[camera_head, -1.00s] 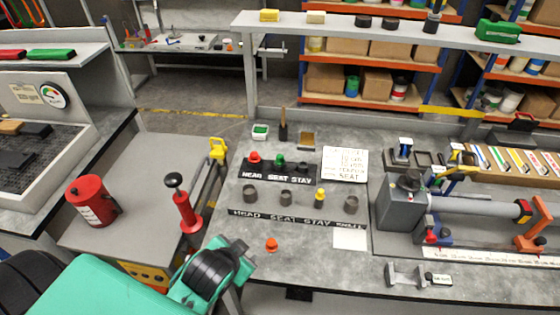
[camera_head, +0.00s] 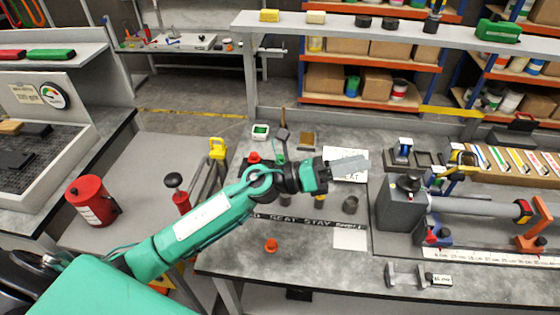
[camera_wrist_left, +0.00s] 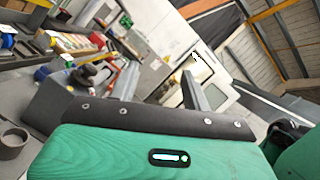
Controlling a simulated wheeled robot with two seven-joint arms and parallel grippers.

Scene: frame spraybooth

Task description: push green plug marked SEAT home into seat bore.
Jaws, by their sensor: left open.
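The green plug (camera_head: 281,158) stands in the back row of the black strip, partly covered by my left arm. Beside it is a red plug (camera_head: 254,157). The seat bore (camera_head: 284,206) is in the front row above the SEAT label, mostly hidden behind my arm. A yellow plug (camera_head: 320,202) sits in the STAY bore. My left gripper (camera_head: 362,164) is above the bench, right of the bores, over the white card. Its two fingers are apart and empty, as the left wrist view (camera_wrist_left: 160,80) also shows. My right gripper is out of view.
An orange plug (camera_head: 271,247) lies loose on the front of the bench. An empty grey cup (camera_head: 350,205) stands right of the yellow plug. A grey machine with a long tube (camera_head: 465,206) fills the right side. The bench front is mostly clear.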

